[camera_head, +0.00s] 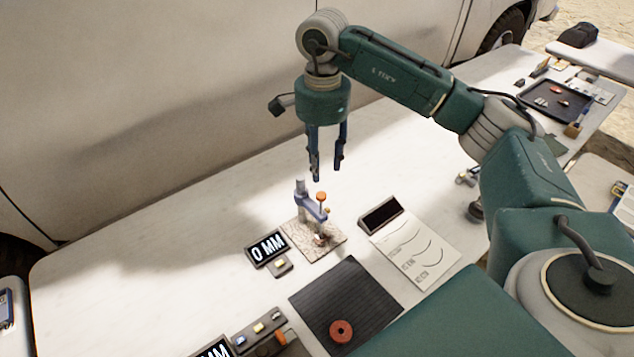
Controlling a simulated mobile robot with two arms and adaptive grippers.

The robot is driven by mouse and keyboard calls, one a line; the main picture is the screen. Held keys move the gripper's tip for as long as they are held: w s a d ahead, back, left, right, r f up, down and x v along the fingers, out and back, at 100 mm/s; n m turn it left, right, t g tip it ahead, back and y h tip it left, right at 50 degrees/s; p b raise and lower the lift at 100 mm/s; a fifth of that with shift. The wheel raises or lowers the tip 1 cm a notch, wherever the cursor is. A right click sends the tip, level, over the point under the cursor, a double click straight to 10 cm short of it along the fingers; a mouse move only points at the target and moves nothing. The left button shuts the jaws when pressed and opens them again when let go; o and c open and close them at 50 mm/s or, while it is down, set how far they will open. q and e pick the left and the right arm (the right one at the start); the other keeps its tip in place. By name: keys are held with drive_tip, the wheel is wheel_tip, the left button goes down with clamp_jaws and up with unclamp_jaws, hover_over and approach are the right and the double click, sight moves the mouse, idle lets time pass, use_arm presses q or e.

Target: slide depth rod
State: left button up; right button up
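A small gauge stand with a blue-grey arm (309,207) and upright post stands on a speckled stone-like plate (328,245). An orange-red knob (321,196) tops a thin upright rod at the right end of this arm. My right gripper (326,174) points straight down above the gauge, its two fingers apart with nothing between them. The fingertips are a little above the knob and do not appear to touch it. The lower part of the gauge is too small to make out clearly. My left gripper is not in view.
A "0 MM" display (267,248) stands left of the plate. A dark tilted panel (381,214) and a paper sheet with curves (418,252) lie right. A black mat (362,301) with a red disc (341,331) is in front. The table's left part (130,275) is clear.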

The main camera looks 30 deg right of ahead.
sight(321, 194)
wheel_tip(321, 194, down, 8)
drive_tip(key=shift+r+p, duration=0.25)
drive_tip(key=shift+p, duration=0.6)
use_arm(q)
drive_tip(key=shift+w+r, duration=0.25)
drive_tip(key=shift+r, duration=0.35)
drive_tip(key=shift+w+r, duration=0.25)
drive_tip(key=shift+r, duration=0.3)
use_arm(e)
drive_tip(key=shift+f, duration=0.65)
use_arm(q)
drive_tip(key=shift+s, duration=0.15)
use_arm(e)
clamp_jaws()
